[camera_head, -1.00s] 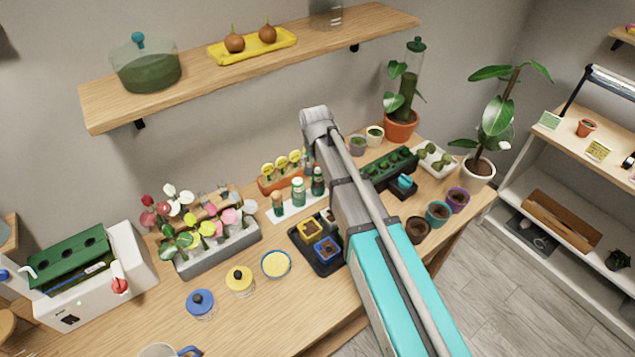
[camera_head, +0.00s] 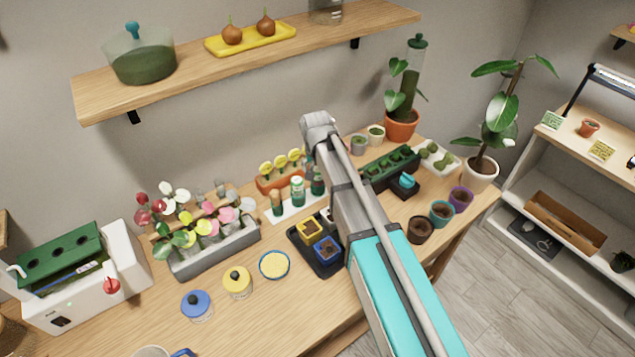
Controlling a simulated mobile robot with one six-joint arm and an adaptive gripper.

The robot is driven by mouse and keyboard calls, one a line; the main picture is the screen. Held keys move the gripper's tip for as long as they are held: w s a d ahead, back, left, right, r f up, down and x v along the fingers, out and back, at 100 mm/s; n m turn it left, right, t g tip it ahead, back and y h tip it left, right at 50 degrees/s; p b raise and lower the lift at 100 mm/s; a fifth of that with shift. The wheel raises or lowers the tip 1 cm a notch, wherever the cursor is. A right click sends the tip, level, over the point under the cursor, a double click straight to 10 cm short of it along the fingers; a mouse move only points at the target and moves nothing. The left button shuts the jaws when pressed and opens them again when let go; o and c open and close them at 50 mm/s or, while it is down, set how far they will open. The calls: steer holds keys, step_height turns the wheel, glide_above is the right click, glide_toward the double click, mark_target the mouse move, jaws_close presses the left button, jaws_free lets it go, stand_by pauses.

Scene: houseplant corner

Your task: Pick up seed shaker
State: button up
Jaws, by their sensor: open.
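No object is clearly marked as the seed shaker. Three small capped bottles stand upright on a white mat (camera_head: 284,216) in the middle of the table: one with an orange-brown top (camera_head: 278,203), a green-and-white one (camera_head: 298,190) and a dark green one (camera_head: 317,181). Two squat jars, one with a blue lid (camera_head: 196,303) and one with a yellow lid (camera_head: 237,280), stand nearer the front. My arm reaches over the table just right of the bottles. My gripper does not show, and my arm hides part of the table behind it.
A black tray (camera_head: 318,262) with small pots lies beside my arm. A grey planter of flowers (camera_head: 212,253) stands left of the bottles. A round yellow dish (camera_head: 274,265) is in front. The wall shelf (camera_head: 190,78) overhangs the back. Small pots line the right side.

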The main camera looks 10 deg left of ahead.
steer(key=shift+w+f+b, duration=0.15)
steer(key=shift+f+b, duration=0.55)
steer(key=shift+f, duration=0.25)
steer(key=c, duration=1.2)
